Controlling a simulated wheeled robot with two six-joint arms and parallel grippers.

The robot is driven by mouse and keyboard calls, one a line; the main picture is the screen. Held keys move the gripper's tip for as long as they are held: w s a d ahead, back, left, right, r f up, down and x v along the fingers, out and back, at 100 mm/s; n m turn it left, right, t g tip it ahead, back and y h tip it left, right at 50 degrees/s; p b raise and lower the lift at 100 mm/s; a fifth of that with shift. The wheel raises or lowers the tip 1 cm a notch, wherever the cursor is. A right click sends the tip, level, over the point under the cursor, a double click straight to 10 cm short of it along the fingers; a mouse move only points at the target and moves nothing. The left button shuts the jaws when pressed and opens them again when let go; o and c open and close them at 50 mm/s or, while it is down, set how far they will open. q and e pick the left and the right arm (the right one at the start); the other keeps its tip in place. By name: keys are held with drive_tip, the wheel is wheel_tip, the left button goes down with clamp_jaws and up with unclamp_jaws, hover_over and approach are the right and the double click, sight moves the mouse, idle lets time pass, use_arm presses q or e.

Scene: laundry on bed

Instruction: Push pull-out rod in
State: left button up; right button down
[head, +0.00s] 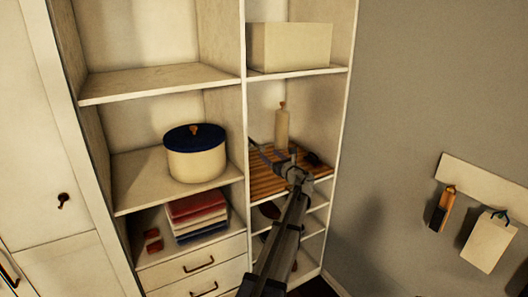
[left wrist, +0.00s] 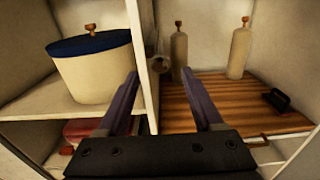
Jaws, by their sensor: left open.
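A short pale rod with a round end (left wrist: 160,64) shows in the left wrist view beside the upright divider of the shelf unit; it looks like the pull-out rod. Its end faces the camera, so I cannot tell how far it sticks out. I cannot make it out in the head view. My left gripper (head: 271,147) is in front of the right-hand shelf column, near the divider. In the left wrist view its fingers (left wrist: 160,77) are spread and empty, with the rod end between and just beyond the tips. Contact cannot be told. My right gripper is not in view.
A slatted wooden shelf (left wrist: 225,98) bears two pale bottles (left wrist: 240,52) and a dark handled object (left wrist: 277,100). Left of the divider (left wrist: 146,65) stands a cream pot with a blue lid (head: 196,153). Folded cloths (head: 196,215) lie below it.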

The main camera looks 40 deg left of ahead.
sight(263, 149)
use_arm(q)
drive_tip(key=x, duration=0.5)
drive_tip(key=shift+w+a, duration=0.2)
drive_tip(key=shift+a, duration=0.15)
clamp_jaws()
idle(1.1)
